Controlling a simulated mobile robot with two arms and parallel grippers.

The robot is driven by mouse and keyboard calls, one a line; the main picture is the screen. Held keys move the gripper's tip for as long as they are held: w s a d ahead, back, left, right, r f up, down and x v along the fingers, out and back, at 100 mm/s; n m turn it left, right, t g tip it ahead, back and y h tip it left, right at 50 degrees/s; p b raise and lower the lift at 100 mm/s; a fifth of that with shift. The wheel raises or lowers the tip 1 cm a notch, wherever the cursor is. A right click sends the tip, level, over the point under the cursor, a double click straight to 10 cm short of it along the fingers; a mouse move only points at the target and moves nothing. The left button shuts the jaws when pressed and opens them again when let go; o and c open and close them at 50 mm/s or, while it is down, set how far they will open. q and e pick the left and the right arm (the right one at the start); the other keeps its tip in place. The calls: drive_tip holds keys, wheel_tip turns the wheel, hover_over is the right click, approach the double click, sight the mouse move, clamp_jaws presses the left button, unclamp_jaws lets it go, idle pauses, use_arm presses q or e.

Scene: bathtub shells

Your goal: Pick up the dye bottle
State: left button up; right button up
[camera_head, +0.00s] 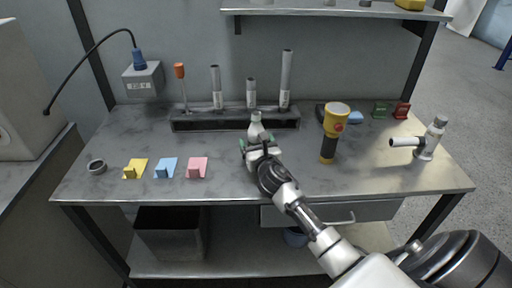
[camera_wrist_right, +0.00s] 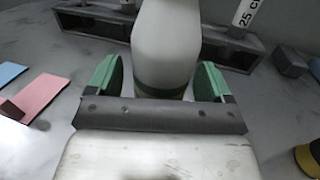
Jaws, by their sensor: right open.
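A pale white bottle with a narrow neck (camera_head: 256,130) stands upright on the workbench, in front of the dark rack. I take it to be the dye bottle. In the right wrist view the bottle (camera_wrist_right: 166,45) fills the top middle, with a green band low on its body; its top is out of that view. My right gripper (camera_head: 258,150) is at the bottle's near side. Its green-padded fingers (camera_wrist_right: 157,82) are open, one on each side of the bottle's lower part, with gaps visible. My left gripper is not in view.
A dark rack (camera_head: 190,124) with upright tubes and an orange-handled tool stands behind the bottle. Yellow, blue and pink pieces (camera_head: 197,168) lie left.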

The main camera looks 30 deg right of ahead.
drive_tip(key=shift+c, duration=0.5)
drive_tip(key=c, duration=1)
